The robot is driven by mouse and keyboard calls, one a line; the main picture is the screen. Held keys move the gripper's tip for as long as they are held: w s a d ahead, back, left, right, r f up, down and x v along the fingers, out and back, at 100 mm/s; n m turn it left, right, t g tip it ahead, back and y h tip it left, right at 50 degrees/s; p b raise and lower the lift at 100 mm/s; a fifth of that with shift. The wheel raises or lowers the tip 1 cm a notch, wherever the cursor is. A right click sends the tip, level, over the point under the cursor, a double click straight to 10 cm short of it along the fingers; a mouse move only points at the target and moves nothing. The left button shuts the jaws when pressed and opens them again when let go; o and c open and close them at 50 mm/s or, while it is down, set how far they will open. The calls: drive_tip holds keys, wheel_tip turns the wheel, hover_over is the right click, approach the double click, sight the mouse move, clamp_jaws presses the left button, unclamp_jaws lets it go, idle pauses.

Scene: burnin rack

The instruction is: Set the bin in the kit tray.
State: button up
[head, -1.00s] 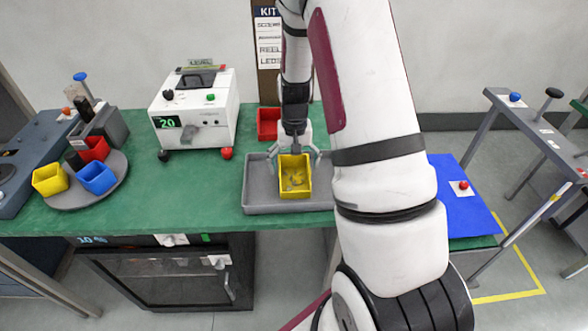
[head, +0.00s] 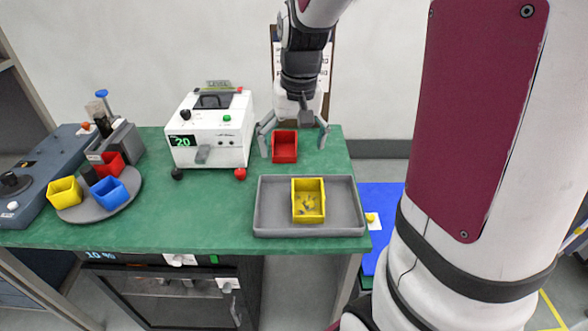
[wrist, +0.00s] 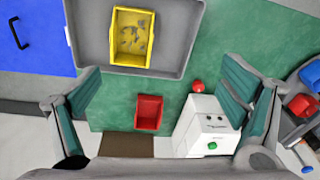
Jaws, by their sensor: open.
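The grey kit tray (head: 272,215) lies on the green table. A yellow bin (head: 308,201) with small dark parts inside sits upright in the tray, right of its middle. In the wrist view the yellow bin (wrist: 131,38) and the tray (wrist: 88,42) show at the top. A red bin (head: 284,146) stands on the table behind the tray; it also shows in the wrist view (wrist: 149,113). My gripper (head: 293,140) is open and empty, above the red bin with its fingers spread to either side. I cannot tell its exact height above the bin.
A white instrument box (head: 213,128) with knobs stands left of the red bin. A round grey turntable (head: 72,214) with yellow, red and blue bins is at the far left. Green table (head: 190,215) is clear between turntable and tray. A blue mat (head: 377,202) lies at the right.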

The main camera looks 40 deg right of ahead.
drive_tip(key=s+a+r+n+t, duration=0.1)
drive_tip(key=s+a+r, duration=0.3)
drive_tip(key=s, duration=0.4)
drive_tip(key=s+a+r+n+t, duration=0.2)
drive_tip(key=s+a+r+n, duration=0.1)
drive_tip(key=s+a+r, duration=0.2)
drive_tip(key=shift+s+a+r+n+t, duration=0.35)
drive_tip(key=shift+s+a, duration=0.9)
drive_tip(key=shift+s, duration=0.55)
